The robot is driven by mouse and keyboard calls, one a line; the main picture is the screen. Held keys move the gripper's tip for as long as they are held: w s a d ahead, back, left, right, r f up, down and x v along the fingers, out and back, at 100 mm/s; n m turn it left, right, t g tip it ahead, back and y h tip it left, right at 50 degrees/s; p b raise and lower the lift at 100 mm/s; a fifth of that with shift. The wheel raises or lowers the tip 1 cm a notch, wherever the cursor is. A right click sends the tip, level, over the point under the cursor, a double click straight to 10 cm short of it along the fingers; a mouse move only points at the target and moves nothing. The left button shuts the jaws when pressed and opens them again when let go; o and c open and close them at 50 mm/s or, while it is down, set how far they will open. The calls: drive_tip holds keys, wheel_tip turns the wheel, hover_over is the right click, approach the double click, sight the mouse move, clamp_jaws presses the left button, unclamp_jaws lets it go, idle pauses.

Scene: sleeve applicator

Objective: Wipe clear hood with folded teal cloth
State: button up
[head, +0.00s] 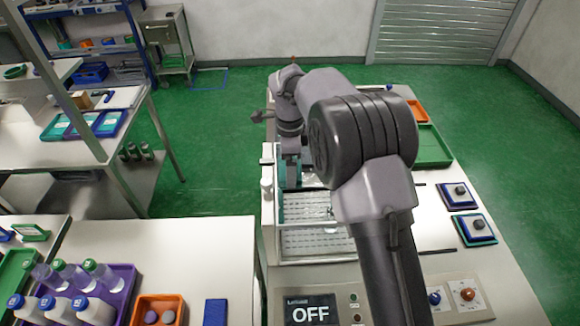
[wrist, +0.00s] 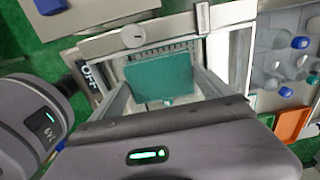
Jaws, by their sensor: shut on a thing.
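The folded teal cloth (wrist: 160,75) is a flat rectangle between the two fingers of my gripper (wrist: 166,84) in the wrist view. The gripper is shut on it. In the head view my gripper (head: 291,172) points down at the machine, with a strip of teal beside it; my arm hides part of this area. The clear hood (head: 312,243) is a see-through box with pale edges over a slotted bed on the white machine. The cloth is at the hood, but I cannot tell whether it touches it.
An OFF display (head: 310,312) and knobs are on the machine's front. Blue trays (head: 474,229) and a green tray (head: 432,147) lie to its right. A left table holds a purple bottle tray (head: 120,300), an orange bin (head: 158,308) and a blue block (head: 215,312).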

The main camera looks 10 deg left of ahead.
drive_tip(key=shift+r+p, duration=0.4)
drive_tip(key=shift+r, duration=0.7)
wheel_tip(320, 180, up, 3)
drive_tip(key=shift+r+p, duration=0.15)
drive_tip(key=shift+p, duration=1.05)
